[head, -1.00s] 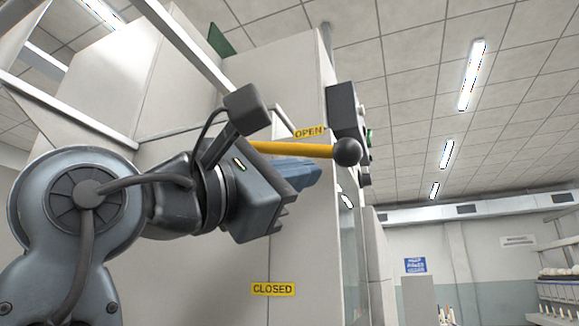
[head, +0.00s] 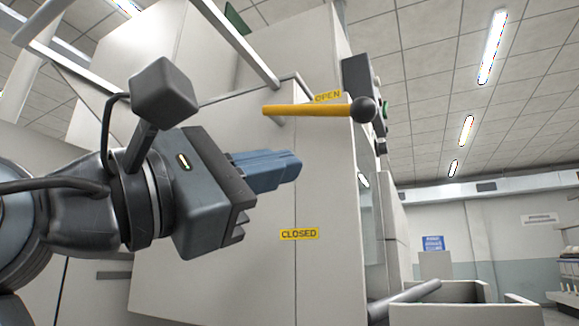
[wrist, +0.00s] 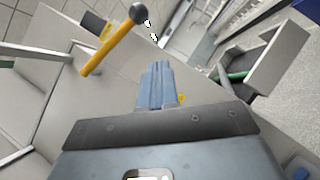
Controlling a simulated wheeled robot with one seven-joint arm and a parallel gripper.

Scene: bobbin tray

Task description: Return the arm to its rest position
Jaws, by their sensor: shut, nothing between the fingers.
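My gripper (head: 285,168) is in the middle of the head view, its blue fingers pressed together and empty, pointing right. It is in front of the pale machine cabinet, below a yellow lever (head: 310,110) with a black ball knob (head: 364,109). The lever lies near level beside the OPEN label (head: 328,96); the CLOSED label (head: 299,234) is lower. In the wrist view my gripper (wrist: 157,68) shows shut, with the lever (wrist: 97,52) up and to the left, apart from the fingers.
The cabinet (head: 330,190) fills the space behind my gripper. Pale open-topped bins (head: 440,290) stand at the lower right; a bin also shows in the wrist view (wrist: 282,55). A control box (head: 358,80) sits beside the knob. Room to the right of the cabinet looks open.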

